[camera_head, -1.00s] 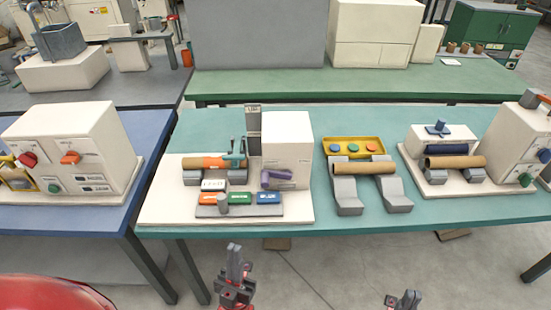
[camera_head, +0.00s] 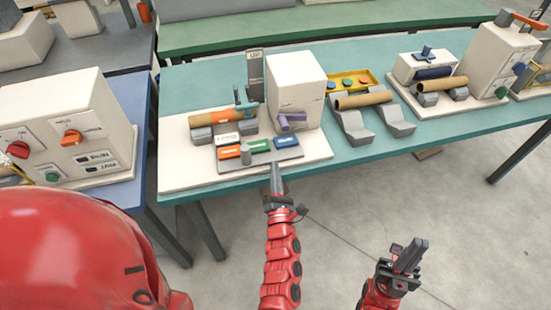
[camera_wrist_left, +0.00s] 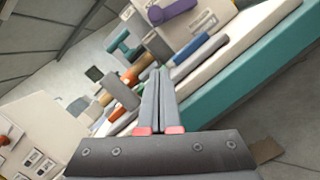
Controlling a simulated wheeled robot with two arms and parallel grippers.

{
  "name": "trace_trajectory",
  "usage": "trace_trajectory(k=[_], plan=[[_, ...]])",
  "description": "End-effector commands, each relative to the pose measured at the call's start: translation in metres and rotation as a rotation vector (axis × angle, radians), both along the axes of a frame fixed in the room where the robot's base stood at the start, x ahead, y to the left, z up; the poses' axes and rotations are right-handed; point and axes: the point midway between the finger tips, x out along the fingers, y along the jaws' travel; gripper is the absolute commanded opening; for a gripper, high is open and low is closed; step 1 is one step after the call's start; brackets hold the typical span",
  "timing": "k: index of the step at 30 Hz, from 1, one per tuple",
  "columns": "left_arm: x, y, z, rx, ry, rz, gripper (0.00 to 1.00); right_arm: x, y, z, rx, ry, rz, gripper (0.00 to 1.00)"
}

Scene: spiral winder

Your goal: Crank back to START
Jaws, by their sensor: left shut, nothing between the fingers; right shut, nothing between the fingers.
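The winder is a pale box (camera_head: 297,78) on a white base plate (camera_head: 185,177). A purple crank handle (camera_head: 292,121) sits low on its front; it also shows at the top of the left wrist view (camera_wrist_left: 173,10). A brown tube with an orange band (camera_head: 223,117) lies on grey cradles beside a teal clamp (camera_head: 245,99). A grey panel with orange, green and blue labels (camera_head: 287,141) lies in front; its lettering is too small to read. My left gripper (camera_head: 277,168) is shut and empty at the plate's front edge, below the crank. My right gripper (camera_head: 415,248) is shut and empty above the floor.
Grey cradles with a brown tube (camera_head: 362,100) and a yellow button tray (camera_head: 368,79) stand right of the winder. Another tube machine (camera_head: 482,62) is further right. A blue table (camera_head: 152,200) with a knobbed pale machine (camera_head: 60,120) is at left. The teal table front edge is close.

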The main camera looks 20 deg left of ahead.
Motion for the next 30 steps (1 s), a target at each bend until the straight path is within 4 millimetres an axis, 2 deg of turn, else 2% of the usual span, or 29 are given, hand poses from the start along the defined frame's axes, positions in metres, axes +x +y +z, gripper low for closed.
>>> trace_trajectory(k=[5, 12, 15, 19, 30], plan=[[0.032, 0.018, 0.013, 0.004, -0.004, 0.005, 0.0, 0.0, 0.0, 0.013, 0.0, 0.0, 0.0, 0.0], [0.077, 0.038, 0.02, 0.005, 0.001, 0.002, 0.0, 0.0, 0.0, 0.028, 0.0, 0.0, 0.0, 0.0], [0.081, 0.029, 0.035, 0.002, 0.0, 0.003, 0.0, 0.0, 0.0, 0.038, 0.0, 0.0, 0.0, 0.0], [0.086, 0.021, 0.045, 0.004, 0.0, 0.002, 0.0, 0.0, 0.0, 0.044, 0.0, 0.0, 0.0, 0.0], [0.088, 0.016, 0.049, 0.007, -0.001, 0.002, 0.0, 0.0, 0.0, 0.045, 0.0, 0.0, 0.0, 0.0]])
